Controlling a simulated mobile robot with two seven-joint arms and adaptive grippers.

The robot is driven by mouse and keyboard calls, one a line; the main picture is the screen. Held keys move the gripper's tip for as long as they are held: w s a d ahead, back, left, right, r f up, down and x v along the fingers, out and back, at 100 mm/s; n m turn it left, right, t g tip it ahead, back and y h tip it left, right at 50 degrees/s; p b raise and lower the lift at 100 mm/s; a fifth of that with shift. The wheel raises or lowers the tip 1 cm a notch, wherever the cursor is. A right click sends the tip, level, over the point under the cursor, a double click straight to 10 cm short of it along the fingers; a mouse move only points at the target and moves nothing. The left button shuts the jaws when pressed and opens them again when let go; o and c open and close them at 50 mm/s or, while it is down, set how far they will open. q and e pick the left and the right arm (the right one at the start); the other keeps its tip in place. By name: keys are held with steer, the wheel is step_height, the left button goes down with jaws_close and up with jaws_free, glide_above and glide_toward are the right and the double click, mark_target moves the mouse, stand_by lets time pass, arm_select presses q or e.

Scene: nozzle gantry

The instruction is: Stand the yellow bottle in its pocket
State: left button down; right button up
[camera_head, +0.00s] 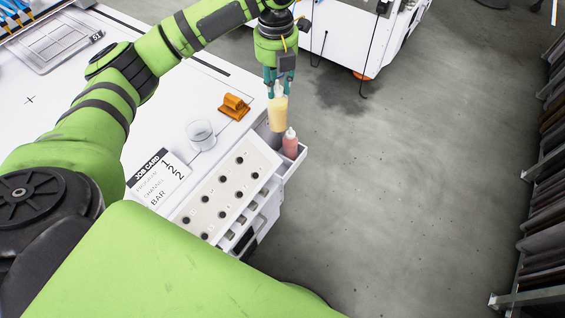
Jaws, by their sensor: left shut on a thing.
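A yellow bottle (278,114) with a pale nozzle hangs upright in my left gripper (279,91). The gripper points down with its teal fingers shut on the bottle's top. The bottle is at the far end of the white rack, over or in front of a grey pocket (268,135). I cannot tell whether its base is inside the pocket or above it. A red bottle (290,145) with a white nozzle stands in the holder just to the right. My right gripper is not in view.
The white rack panel (225,190) with several dark holes lies along the table edge. A clear cup (201,134), an orange block (234,107) and a job card (158,180) are on the white table. Open floor (400,190) lies to the right.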

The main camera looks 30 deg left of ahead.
mark_target(276, 123)
arm_select(q)
steer(key=f+b, duration=0.2)
steer(key=f, duration=0.1)
steer(key=s+f+b, duration=0.1)
steer(key=f+b, duration=0.1)
steer(key=f, duration=0.1)
steer(key=shift+s+f, duration=0.1)
steer(key=shift+f, duration=0.1)
steer(key=f+b, duration=0.2)
steer(key=f, duration=0.1)
steer(key=f+b, duration=0.2)
steer(key=shift+w+f, duration=0.1)
steer(key=shift+w, duration=0.15)
steer(key=shift+f+b, duration=0.3)
steer(key=shift+f, duration=0.35)
step_height(276, 123, down, 10)
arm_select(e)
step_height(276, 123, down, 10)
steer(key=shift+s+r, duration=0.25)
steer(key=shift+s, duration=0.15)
arm_select(q)
steer(key=shift+s, duration=0.1)
steer(key=c, duration=1.3)
jaws_free()
steer(key=shift+o, duration=0.2)
